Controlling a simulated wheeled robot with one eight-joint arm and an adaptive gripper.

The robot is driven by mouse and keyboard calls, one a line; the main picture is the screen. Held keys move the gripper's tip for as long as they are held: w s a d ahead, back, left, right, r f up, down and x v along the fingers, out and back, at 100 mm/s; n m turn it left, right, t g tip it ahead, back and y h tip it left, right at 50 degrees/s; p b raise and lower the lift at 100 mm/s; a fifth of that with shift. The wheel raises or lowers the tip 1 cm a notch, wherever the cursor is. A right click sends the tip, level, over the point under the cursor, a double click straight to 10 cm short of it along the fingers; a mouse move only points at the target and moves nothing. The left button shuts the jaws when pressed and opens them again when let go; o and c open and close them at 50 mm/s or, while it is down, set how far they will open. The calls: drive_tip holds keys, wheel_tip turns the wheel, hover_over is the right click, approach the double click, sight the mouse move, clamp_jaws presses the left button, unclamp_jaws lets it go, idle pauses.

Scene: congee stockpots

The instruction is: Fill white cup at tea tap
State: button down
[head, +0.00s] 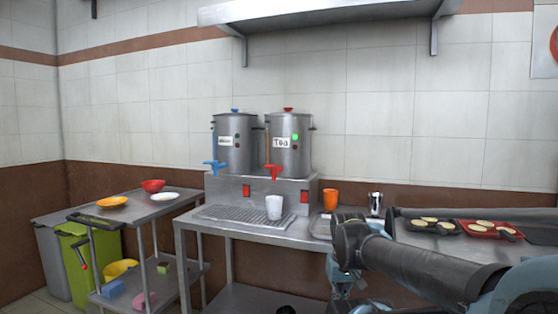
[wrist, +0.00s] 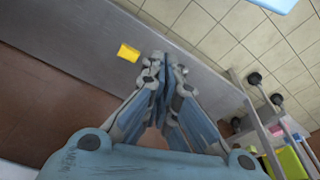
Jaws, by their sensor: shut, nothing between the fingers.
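A white cup (head: 274,207) stands upright on the steel counter at the right end of the drip grate (head: 235,215). Whether it holds any liquid cannot be seen. The red tea tap (head: 272,172) is above it, on the front of the urn labelled Tea (head: 289,145), which shows a green light. My gripper (head: 343,288) is low at the front edge of the counter, right of the cup and well apart from it. The wrist view shows its fingers (wrist: 166,65) together and empty, with no cup in sight.
A second urn (head: 235,142) with a blue tap (head: 214,167) stands to the left. An orange cup (head: 330,199) and a metal container (head: 375,203) are to the right. A cart (head: 140,209) with dishes is at left. A yellow object (wrist: 128,52) lies near my fingers in the wrist view.

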drive_tip(key=shift+d, duration=0.1)
wheel_tip(320, 180, up, 51)
drive_tip(key=n+g, duration=0.2)
drive_tip(key=n, duration=1.2)
hover_over(272, 167)
drive_tip(key=w+a, duration=0.2)
drive_tip(key=w, duration=0.1)
drive_tip(key=shift+w+a, duration=0.1)
drive_tip(key=shift+w, duration=0.05)
wheel_tip(272, 167, down, 14)
drive_tip(key=shift+f, duration=0.1)
